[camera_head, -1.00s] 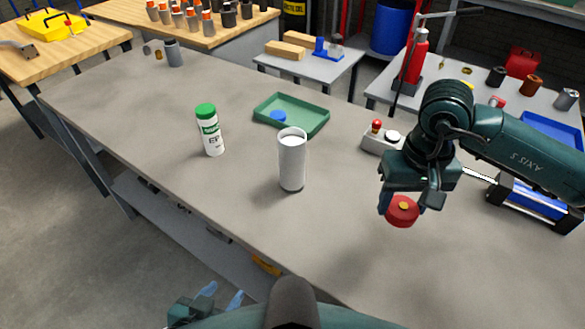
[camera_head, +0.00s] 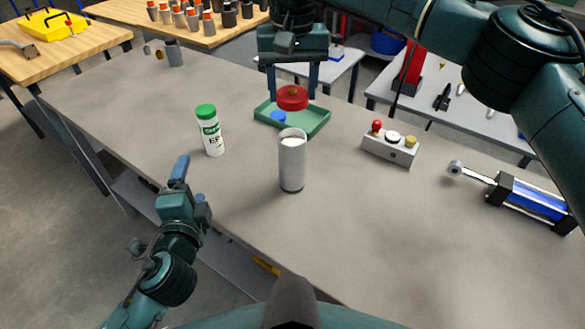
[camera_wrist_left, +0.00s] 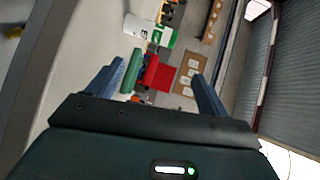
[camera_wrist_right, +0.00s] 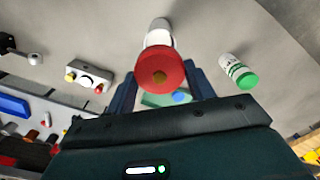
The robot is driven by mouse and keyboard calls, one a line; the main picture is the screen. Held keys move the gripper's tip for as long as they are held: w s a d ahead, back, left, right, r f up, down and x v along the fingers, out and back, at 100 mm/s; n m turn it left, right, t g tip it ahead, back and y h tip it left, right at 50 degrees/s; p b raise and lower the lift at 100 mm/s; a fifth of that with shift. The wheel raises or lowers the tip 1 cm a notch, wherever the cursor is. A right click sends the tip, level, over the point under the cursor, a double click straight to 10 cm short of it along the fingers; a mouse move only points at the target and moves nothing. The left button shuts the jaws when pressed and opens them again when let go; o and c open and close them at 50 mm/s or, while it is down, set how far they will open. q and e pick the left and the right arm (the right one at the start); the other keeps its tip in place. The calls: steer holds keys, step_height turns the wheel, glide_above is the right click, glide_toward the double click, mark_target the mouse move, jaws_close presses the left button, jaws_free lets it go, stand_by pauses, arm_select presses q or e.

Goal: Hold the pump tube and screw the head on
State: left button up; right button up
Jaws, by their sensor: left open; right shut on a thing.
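The pump tube (camera_head: 292,168) is a light grey cylinder standing upright on the grey workbench. The red disc-shaped head (camera_head: 293,98) has a brass centre. My right gripper (camera_head: 292,88) is shut on the head, holding it in the air behind the tube's top, apart from it. In the right wrist view the head (camera_wrist_right: 155,76) partly covers the tube (camera_wrist_right: 158,36). My left gripper (camera_head: 189,187) is open and empty at the bench's front edge, left of the tube. Its two fingers (camera_wrist_left: 160,85) stand apart in the left wrist view.
A white bottle with a green cap (camera_head: 210,133) stands left of the tube. A green tray (camera_head: 312,126) with a blue disc (camera_head: 278,117) lies behind it. A button box (camera_head: 390,148) and a blue cylinder (camera_head: 530,200) are at right. Bench between tube and box is clear.

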arm_select(q)
steer(key=w+d+r+m+t+h, duration=0.35)
steer(key=d+m+h, duration=0.3)
steer(key=m, duration=0.55)
steer(key=m+g+h, duration=0.7)
steer(key=m+h, duration=0.1)
steer(key=m, duration=0.9)
glide_toward(283, 159)
steer(key=shift+w+d+y, duration=0.2)
steer(key=shift+d+y, duration=0.05)
steer(key=shift+d, duration=0.05)
steer(key=shift+w+d, duration=0.1)
steer(key=x, duration=1.1)
steer(key=shift+w+d+r, duration=0.2)
steer(key=shift+w+d, duration=0.05)
steer(key=shift+w, duration=0.05)
steer(key=c, duration=1.5)
arm_select(e)
steer(key=shift+f, duration=2.45)
